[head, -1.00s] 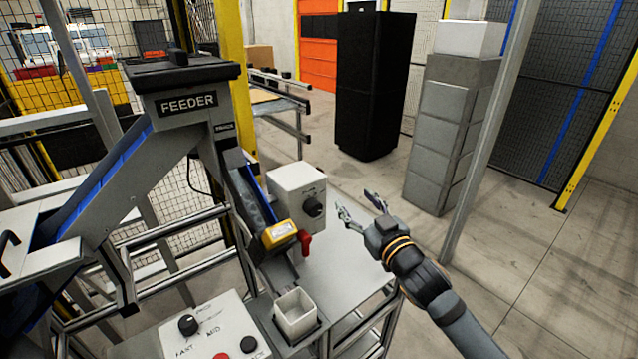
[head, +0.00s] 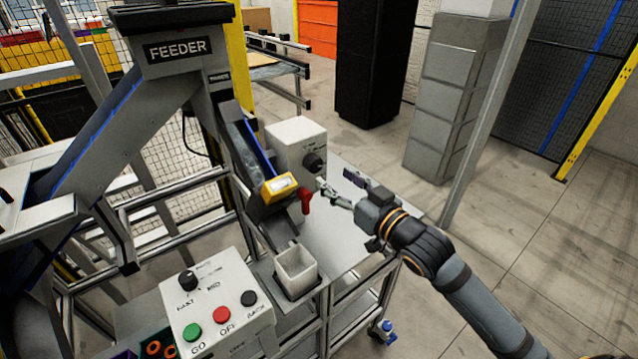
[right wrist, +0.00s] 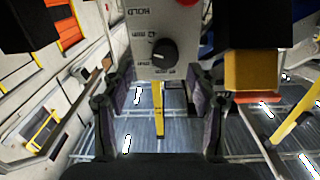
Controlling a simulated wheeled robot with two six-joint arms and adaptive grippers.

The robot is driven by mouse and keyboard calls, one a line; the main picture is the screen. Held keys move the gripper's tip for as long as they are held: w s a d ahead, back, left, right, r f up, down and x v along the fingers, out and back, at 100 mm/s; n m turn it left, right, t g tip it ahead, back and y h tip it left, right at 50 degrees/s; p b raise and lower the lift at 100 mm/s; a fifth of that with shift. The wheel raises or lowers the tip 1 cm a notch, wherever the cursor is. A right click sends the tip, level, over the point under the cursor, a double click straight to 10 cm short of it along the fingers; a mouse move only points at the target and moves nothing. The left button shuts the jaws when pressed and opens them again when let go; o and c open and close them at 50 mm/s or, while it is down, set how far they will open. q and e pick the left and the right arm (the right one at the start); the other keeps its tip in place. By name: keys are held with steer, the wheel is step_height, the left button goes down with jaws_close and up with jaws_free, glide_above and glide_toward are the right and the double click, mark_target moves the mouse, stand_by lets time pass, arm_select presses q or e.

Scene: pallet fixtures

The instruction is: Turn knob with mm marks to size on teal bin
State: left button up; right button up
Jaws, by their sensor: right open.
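The white box (head: 297,146) stands on the grey table beside the feeder chute, with a black knob (head: 313,162) on its front face. In the right wrist view the knob (right wrist: 164,53) shows large, with small marks that look like mm sizes around it and the word HOLD on the face; the numbers are too small to read. My right gripper (head: 338,184) is open and empty, in front of the knob and apart from it. In the right wrist view its fingers (right wrist: 165,97) are spread below the knob. I cannot make out a teal bin. My left gripper is out of view.
A red lever (head: 306,200) and yellow block (head: 280,186) sit left of my right gripper. A control panel (head: 217,308) with knob and buttons is at front left. The table (head: 345,235) is clear under my right arm.

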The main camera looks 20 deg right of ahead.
mark_target(317, 167)
steer(key=shift+w+a+f+b, duration=0.15)
steer(key=shift+w+a+b, duration=0.25)
steer(key=shift+b, duration=0.05)
steer(key=x, duration=0.2)
steer(key=p+x, duration=0.1)
steer(key=x, duration=0.1)
steer(key=shift+s+r, duration=0.1)
steer(key=shift+r, duration=0.25)
steer(key=shift+w+a+f, duration=0.1)
steer(key=shift+w+a, duration=0.2)
steer(key=shift+w, duration=0.35)
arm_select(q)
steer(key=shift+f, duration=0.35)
arm_select(e)
steer(key=c, duration=1.2)
steer(key=shift+o, duration=0.2)
